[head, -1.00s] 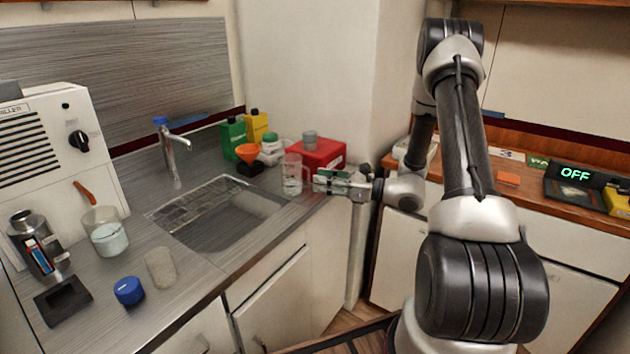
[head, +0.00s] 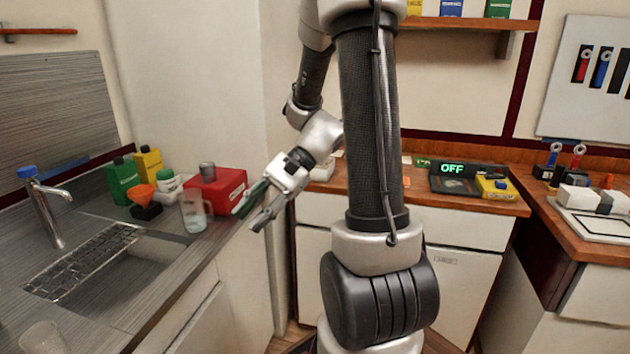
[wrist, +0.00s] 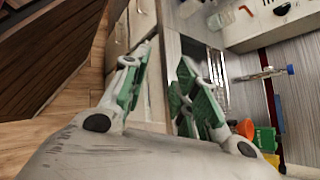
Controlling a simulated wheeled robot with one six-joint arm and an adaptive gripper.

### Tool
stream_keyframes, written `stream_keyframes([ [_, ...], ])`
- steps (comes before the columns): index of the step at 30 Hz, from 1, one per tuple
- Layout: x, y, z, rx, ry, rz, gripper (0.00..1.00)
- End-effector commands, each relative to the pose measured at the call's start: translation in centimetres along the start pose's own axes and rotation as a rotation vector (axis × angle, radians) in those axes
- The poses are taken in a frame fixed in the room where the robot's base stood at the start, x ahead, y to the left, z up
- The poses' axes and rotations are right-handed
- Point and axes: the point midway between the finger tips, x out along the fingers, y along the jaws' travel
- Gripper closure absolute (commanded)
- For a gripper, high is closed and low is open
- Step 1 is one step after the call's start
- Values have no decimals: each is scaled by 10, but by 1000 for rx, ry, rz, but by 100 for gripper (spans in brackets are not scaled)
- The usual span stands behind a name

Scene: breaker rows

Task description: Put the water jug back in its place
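The water jug (head: 194,211) is a clear jug with some liquid low in it. It stands upright on the grey counter, right of the sink and in front of the red box. My gripper (head: 250,210) is to the right of the jug, near the counter's edge, with a visible gap between them. Its green-padded fingers are spread and empty, as the wrist view also shows for my gripper (wrist: 162,82). I cannot make out the jug in the wrist view.
The red box (head: 216,188) stands behind the jug. An orange funnel (head: 142,196), a green bottle (head: 123,181) and a yellow bottle (head: 149,164) are to its left. The sink (head: 100,262) and tap (head: 48,205) are farther left. A wooden worktop (head: 450,198) runs along the right.

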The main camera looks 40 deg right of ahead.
Motion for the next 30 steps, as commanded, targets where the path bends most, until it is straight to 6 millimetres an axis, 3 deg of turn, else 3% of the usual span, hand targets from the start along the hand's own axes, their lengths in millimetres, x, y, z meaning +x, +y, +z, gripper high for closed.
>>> stream_keyframes([
  [1,-5,12,18,-107,67,78,71],
  [3,-15,30,33,-249,160,186,71],
  [7,-42,59,51,-521,344,367,71],
  [15,-104,81,70,-1000,697,620,71],
  [21,-125,81,76,-1137,810,684,71],
  [30,-127,81,76,-1146,819,690,71],
])
